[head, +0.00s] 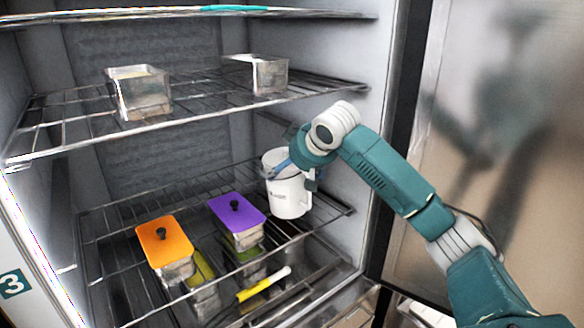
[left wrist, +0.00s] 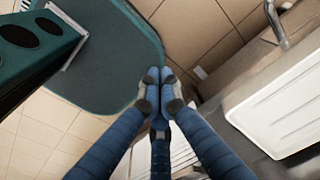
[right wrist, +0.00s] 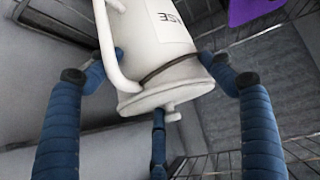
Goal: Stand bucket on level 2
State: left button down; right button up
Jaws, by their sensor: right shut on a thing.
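A white bucket (head: 289,197) with a side handle is upright at the right side of the freezer's middle wire shelf (head: 330,212). I cannot tell whether its base touches the wires. My right gripper (head: 298,165) is shut on the bucket near its top. In the right wrist view the bucket (right wrist: 165,45) fills the space between the fingers of my right gripper (right wrist: 160,85), with dark lettering on its side. My left gripper (left wrist: 160,78) is shut and empty over the floor, its fingertips together.
On the middle shelf stand an orange-lidded pan (head: 165,240) and a purple-lidded pan (head: 237,212), left of the bucket. Two open metal pans (head: 140,97) (head: 268,75) stand on the shelf above. A yellow-handled tool (head: 262,285) lies lower down. The open door (head: 500,130) is at right.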

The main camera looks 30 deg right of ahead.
jog(key=o, duration=2)
pick_arm(q)
jog(key=shift+w, duration=0.55)
jog(key=shift+f, duration=0.1)
pick_arm(e)
jog(key=shift+s+a+r+b, duration=0.1)
jog(key=shift+s+r+b, duration=0.2)
pick_arm(q)
jog(key=shift+s+f+b, duration=0.15)
jog(key=shift+f+b, duration=1.5)
jog(key=shift+f, duration=0.25)
pick_arm(e)
jog(key=v, duration=1.1)
pick_arm(q)
jog(key=shift+s, duration=0.1)
